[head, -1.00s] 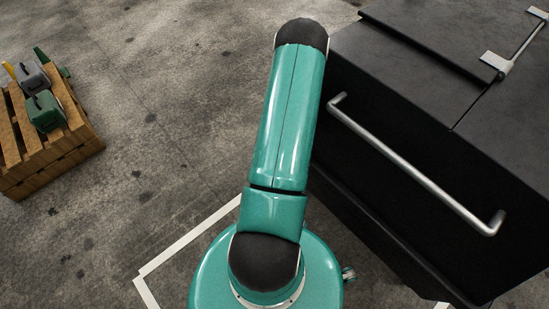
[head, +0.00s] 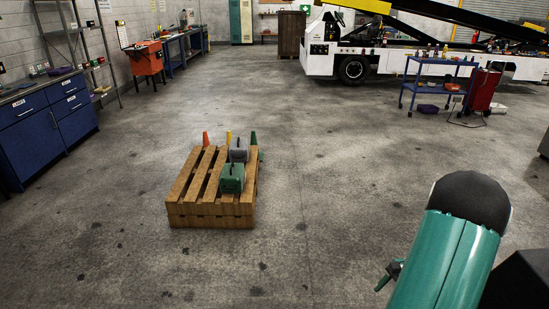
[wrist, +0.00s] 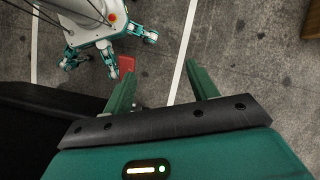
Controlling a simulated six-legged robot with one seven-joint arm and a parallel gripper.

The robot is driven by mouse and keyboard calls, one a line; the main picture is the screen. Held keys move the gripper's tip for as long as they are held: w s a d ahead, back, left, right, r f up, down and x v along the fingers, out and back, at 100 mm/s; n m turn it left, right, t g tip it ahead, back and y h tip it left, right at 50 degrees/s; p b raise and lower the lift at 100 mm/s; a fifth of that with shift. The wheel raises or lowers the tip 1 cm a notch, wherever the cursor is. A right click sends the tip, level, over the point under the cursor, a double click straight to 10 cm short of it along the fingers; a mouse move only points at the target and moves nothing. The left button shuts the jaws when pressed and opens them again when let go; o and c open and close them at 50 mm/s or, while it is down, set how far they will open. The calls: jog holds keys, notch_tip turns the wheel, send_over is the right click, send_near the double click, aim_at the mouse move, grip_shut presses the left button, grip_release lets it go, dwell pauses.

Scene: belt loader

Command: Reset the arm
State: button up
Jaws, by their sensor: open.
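My gripper (wrist: 163,92) shows in the wrist view with its two green fingers spread apart and nothing between them. It is open and hangs over the concrete floor, beside a white painted line. My own legs and body show at the top left of the wrist view. In the head view my teal arm with a black joint cap rises at the lower right; the gripper's jaws are not clear there.
A wooden pallet (head: 212,222) with a green case (head: 232,179), a grey case (head: 239,150) and cones stands on open floor. A black box (head: 520,285) is at the lower right. A blue cart (head: 432,89) and white belt loader (head: 318,62) stand behind.

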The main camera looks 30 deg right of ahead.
jog(key=w+a+r+n+h, duration=0.2)
jog(key=w+a+r+n, duration=0.25)
jog(key=a+r, duration=0.5)
jog(key=w+a+r+n+h, duration=0.2)
jog(key=w+a+r+n, duration=0.3)
jog(key=a+r, duration=0.5)
jog(key=s+a+r+n+t, duration=0.1)
jog(key=s+a+r+n, duration=0.1)
jog(key=a, duration=0.4)
jog(key=s+a+r+n+t, duration=0.1)
jog(key=s+a+r+n, duration=0.2)
jog(key=a+r+n, duration=0.1)
jog(key=s+a+r+n+t+h, duration=0.1)
jog(key=s+a+r+n+t, duration=0.1)
jog(key=a+r, duration=0.3)
jog(key=a+n, duration=0.1)
jog(key=a, duration=0.3)
jog(key=shift+s+r, duration=0.15)
jog(key=shift+r, duration=0.2)
jog(key=c, duration=0.5)
jog(key=shift+d, duration=0.15)
